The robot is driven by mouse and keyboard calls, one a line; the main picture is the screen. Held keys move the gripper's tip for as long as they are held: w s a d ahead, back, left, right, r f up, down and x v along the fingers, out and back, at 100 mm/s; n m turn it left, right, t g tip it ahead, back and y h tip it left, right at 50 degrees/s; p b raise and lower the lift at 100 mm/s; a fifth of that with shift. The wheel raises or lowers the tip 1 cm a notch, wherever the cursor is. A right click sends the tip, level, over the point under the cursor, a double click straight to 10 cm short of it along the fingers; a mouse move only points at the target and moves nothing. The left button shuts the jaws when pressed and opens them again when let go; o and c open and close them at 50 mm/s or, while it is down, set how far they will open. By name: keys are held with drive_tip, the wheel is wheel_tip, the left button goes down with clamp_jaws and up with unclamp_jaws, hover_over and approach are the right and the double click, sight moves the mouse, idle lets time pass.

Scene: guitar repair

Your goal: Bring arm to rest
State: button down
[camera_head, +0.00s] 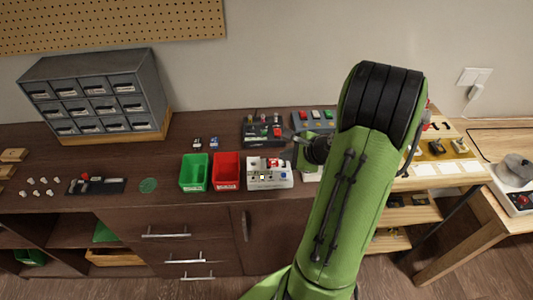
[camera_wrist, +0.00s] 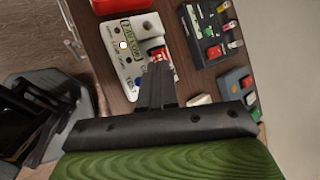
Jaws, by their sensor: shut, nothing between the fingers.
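My green arm (camera_head: 345,205) with a black ribbed joint reaches up over the right part of the dark workbench (camera_head: 120,205). In the wrist view my gripper (camera_wrist: 158,72) is shut and empty, its dark fingers together. The fingers overlap a white test box (camera_wrist: 128,60) with a lit round lamp and a red part on it. In the head view the white test box (camera_head: 268,180) stands at the bench's front edge, left of my arm. My fingertips are hard to make out there.
A green bin (camera_head: 194,187) and a red bin (camera_head: 226,184) stand left of the test box. Dark component trays (camera_head: 262,143) lie behind it. A grey drawer cabinet (camera_head: 95,95) stands at the back left. A wooden side table (camera_head: 480,200) is at the right. Bare bench shows at middle left.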

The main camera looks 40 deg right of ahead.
drive_tip(key=s+a+r+n+g, duration=0.1)
drive_tip(key=a+r+n+g, duration=0.1)
drive_tip(key=a+r+n, duration=0.5)
drive_tip(key=s+a+r+n+g, duration=0.1)
drive_tip(key=s+a+r+n, duration=0.1)
drive_tip(key=a+n, duration=0.75)
drive_tip(key=s+a+r+n, duration=0.2)
drive_tip(key=s+a+n, duration=0.1)
drive_tip(key=s+n, duration=0.1)
drive_tip(key=s+a+r+n+h, duration=0.1)
drive_tip(key=s+a+r+n, duration=0.1)
drive_tip(key=s+n, duration=0.3)
drive_tip(key=shift+s+a+r+g, duration=0.25)
drive_tip(key=shift+s+a, duration=0.55)
drive_tip(key=shift+s, duration=0.45)
